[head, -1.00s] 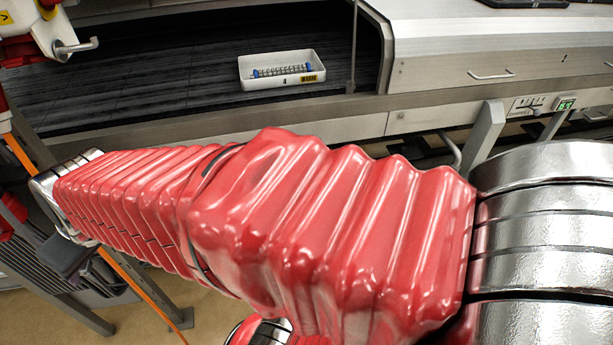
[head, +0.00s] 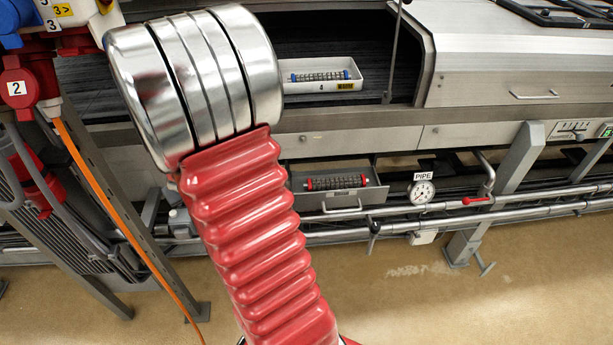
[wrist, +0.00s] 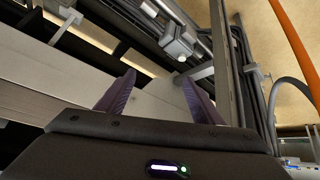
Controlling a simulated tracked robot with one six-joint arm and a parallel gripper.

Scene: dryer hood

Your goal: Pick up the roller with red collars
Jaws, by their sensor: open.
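The roller with red collars (head: 336,182) lies in an open metal drawer or tray (head: 352,198) below the dryer hood, just right of my arm in the head view. A second roller with blue collars (head: 319,76) lies in a white tray (head: 350,72) marked 4, on the dark belt above it. My gripper (wrist: 156,95) shows in the wrist view with its two purple fingers apart and nothing between them. My gripper is hidden in the head view. The roller with red collars cannot be made out in the wrist view.
A pipe with a gauge (head: 422,191) and a red-handled valve (head: 478,200) runs right of the drawer. An orange cable (head: 120,230) hangs at left near a slanted grey post. Red sockets (head: 18,88) sit at the upper left.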

